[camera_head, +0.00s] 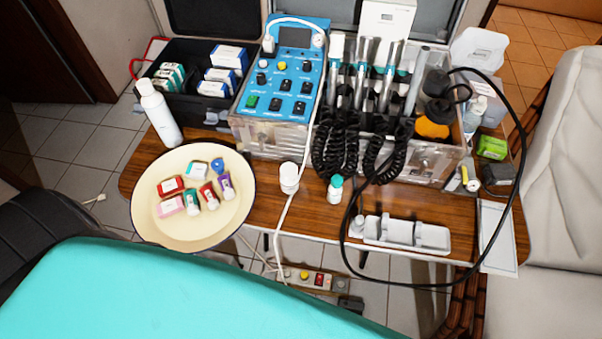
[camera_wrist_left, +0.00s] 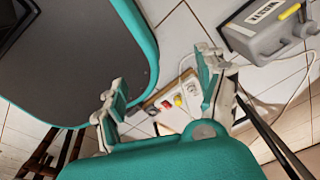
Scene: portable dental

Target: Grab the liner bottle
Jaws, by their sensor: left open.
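Several bottles show in the head view, and I cannot read which is the liner bottle. A small white bottle with a teal cap (camera_head: 334,194) stands upright on the wooden table (camera_head: 250,205). A plain white bottle (camera_head: 289,179) stands to its left. Small bottles and boxes lie on a cream round tray (camera_head: 150,222), including a purple-and-white bottle (camera_head: 226,187). A tall white bottle (camera_head: 161,118) stands behind the tray. My left gripper (camera_wrist_left: 162,78) is open and empty in the left wrist view, with floor beyond it. Neither gripper shows in the head view.
A blue control unit (camera_head: 268,98) and several handpieces with coiled cords stand at the back. A black cable (camera_head: 508,205) loops across the right side. A white holder (camera_head: 407,233) lies front right. A power strip (camera_head: 315,280) is on the floor; it also shows in the left wrist view (camera_wrist_left: 170,100).

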